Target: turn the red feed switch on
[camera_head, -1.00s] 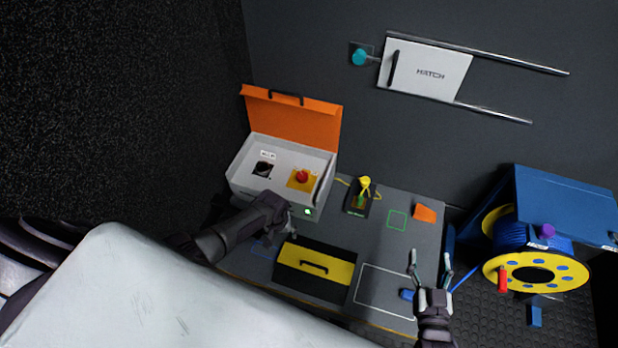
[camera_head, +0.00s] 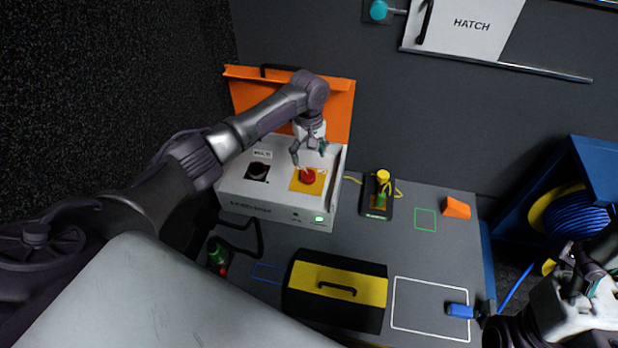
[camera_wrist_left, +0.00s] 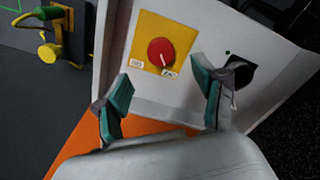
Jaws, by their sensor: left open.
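The red feed switch (camera_head: 308,176) is a round red knob on a yellow plate (camera_head: 298,187) inside the open white case (camera_head: 277,212) with a raised orange lid (camera_head: 339,99). In the left wrist view the red knob (camera_wrist_left: 161,51) has a pale pointer line aimed toward one of two small white labels; their text is too small to read surely. My left gripper (camera_head: 308,160) is open over the knob, its fingers (camera_wrist_left: 160,95) apart with nothing between them. Whether they touch the knob is unclear. My right gripper (camera_head: 580,275) is at the right edge, partly cut off.
A black socket (camera_head: 258,171) sits left of the knob. A yellow-black toolbox (camera_head: 337,285), a yellow connector (camera_head: 382,177), an orange wedge (camera_head: 456,207) and a blue piece (camera_head: 461,311) lie on the grey table. A blue cable reel (camera_head: 580,217) stands at right.

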